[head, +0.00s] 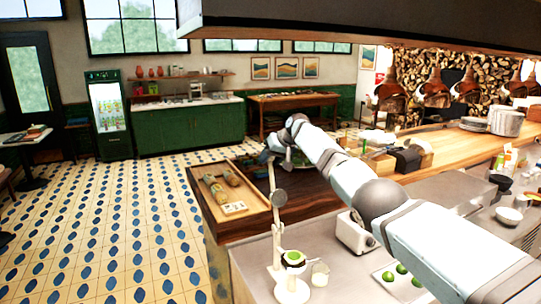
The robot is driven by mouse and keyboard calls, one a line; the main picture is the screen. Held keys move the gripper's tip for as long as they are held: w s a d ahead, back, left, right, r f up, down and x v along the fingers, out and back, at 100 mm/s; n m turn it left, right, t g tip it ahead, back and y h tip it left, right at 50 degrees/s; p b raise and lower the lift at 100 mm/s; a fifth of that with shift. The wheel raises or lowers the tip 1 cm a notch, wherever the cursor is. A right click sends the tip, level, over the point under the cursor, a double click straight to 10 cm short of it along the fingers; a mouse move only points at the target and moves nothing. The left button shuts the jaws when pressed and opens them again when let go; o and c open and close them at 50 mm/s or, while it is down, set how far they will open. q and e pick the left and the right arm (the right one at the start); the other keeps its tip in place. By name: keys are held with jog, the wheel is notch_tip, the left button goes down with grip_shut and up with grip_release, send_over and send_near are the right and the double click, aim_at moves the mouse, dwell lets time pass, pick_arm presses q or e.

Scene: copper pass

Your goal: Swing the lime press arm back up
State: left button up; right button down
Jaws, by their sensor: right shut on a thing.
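The lime press (293,291) is pale and stands on the grey counter at the front. A green lime half (293,256) shows in its cup. The press arm (273,178) points steeply upward from the press, with a round pressing disc part way along it. My right gripper (267,157) is at the arm's upper end and shut on it; its fingers are small and dark here, so the exact grip is hard to see. My left gripper is out of view.
A small glass (320,273) stands right of the press. A white tray (383,286) with several limes and a white box-like appliance (353,235) are farther right, close under my right arm. A wooden tray (251,217) with bread lies behind.

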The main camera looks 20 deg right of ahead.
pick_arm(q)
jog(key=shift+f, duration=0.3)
pick_arm(e)
jog(key=shift+a+f, duration=0.3)
jog(key=shift+f, duration=0.45)
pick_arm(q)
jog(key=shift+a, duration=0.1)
pick_arm(e)
jog(key=shift+s, duration=0.1)
jog(key=c, duration=0.9)
grip_release()
jog(key=shift+o, duration=1.3)
jog(key=shift+a, duration=0.15)
jog(key=shift+w+r, duration=0.15)
jog(key=shift+w, duration=0.15)
jog(key=shift+s+d+r, duration=0.15)
jog(key=shift+d+r, duration=0.05)
jog(key=shift+r, duration=0.05)
jog(key=shift+s+d+r, duration=0.35)
jog(key=shift+r, duration=0.15)
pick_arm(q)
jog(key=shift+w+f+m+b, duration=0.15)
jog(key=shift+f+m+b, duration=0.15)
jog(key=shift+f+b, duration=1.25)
pick_arm(e)
jog(key=v, duration=1.1)
jog(key=shift+r+b, duration=0.3)
jog(key=shift+r, duration=0.1)
